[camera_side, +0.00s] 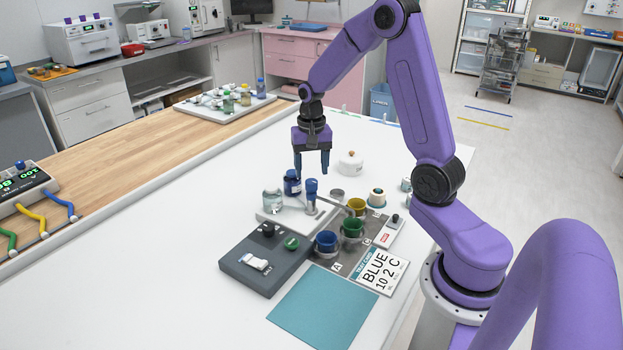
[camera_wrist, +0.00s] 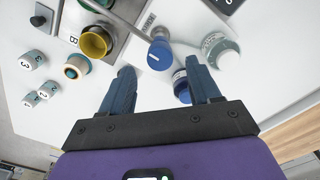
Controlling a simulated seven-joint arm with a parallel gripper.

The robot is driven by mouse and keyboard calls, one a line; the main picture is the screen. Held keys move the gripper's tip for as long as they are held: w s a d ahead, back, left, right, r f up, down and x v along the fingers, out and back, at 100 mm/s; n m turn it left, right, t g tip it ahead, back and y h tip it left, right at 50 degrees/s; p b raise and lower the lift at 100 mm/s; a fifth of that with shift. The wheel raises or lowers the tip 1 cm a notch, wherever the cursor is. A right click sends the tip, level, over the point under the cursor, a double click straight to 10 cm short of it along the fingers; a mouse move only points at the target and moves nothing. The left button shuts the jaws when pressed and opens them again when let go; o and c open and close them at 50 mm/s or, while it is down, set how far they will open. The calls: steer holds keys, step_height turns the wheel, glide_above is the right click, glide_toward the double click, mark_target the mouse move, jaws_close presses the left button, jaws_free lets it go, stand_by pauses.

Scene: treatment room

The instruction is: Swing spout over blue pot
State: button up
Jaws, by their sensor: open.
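My gripper (camera_side: 312,170) is open and empty, pointing down above the blue-topped spout post (camera_side: 311,187). The blue pot (camera_side: 327,241) stands nearest the front, left of the green one. The card (camera_side: 380,271) reads "BLUE 10 2 C".
A dark blue jar (camera_side: 292,183) and a clear jar (camera_side: 272,201) stand close left of the post. A dark control box (camera_side: 262,262) lies in front. A white lidded pot (camera_side: 350,162) stands behind. A teal mat (camera_side: 322,306) lies bare at the front.

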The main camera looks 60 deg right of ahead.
mark_target(311, 181)
steer(key=shift+f, duration=2.05)
jaws_close()
